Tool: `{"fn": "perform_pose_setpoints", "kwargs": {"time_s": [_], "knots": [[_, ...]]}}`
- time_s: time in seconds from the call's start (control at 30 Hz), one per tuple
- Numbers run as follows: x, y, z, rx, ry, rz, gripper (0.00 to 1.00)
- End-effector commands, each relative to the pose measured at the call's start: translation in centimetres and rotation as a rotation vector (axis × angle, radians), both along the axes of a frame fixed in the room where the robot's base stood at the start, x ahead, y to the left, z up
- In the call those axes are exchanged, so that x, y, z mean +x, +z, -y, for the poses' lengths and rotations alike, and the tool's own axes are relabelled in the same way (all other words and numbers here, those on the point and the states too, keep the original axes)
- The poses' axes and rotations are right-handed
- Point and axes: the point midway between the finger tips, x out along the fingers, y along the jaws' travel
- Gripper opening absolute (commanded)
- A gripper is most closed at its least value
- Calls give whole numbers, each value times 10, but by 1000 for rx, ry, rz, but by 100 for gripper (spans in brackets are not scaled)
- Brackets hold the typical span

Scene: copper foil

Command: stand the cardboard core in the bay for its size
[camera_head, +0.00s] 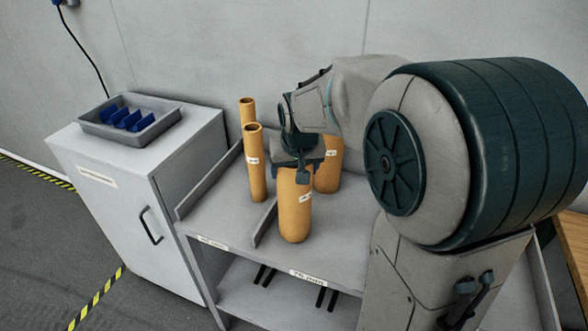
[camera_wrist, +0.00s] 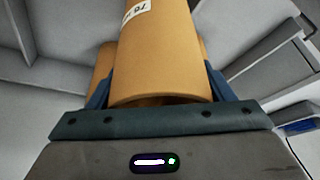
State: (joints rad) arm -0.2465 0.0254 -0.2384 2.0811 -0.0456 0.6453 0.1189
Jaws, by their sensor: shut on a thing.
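My gripper (camera_head: 299,172) points down and is shut on the top of a wide tan cardboard core (camera_head: 295,212). In the wrist view the core (camera_wrist: 155,55) sits between the blue fingers, with a white label that seems to read 76. The core is upright over the right bay of the grey shelf (camera_head: 345,235), right of the low divider (camera_head: 264,224). I cannot tell whether its bottom touches the shelf. The right bay's front label (camera_head: 308,278) seems to read 76; the left bay's label (camera_head: 213,243) is too small to read.
Two thin cores (camera_head: 256,170) (camera_head: 247,108) stand in the left bay. Another wide core (camera_head: 328,172) stands behind the held one, partly hidden by my gripper. A grey cabinet (camera_head: 125,180) at left carries a tray (camera_head: 100,130) with blue pieces.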

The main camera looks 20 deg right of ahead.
Motion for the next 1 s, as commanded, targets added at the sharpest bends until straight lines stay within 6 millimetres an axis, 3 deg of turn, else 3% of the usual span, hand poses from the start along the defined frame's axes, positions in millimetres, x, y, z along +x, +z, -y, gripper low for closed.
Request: {"fn": "perform_pose_setpoints", "kwargs": {"time_s": [0.43, 0.47, 0.5, 0.53, 0.83, 1.0], "knots": [[0, -10, 0, 0, 0, 2, 30], [0, -10, 0, 0, 0, 1, 80], [0, -9, 0, 0, 0, 1, 91], [0, -9, 0, 0, 0, 1, 96], [0, -8, 0, 0, 0, 1, 96], [-4, 8, 0, 1, 1, 6, 96]]}}
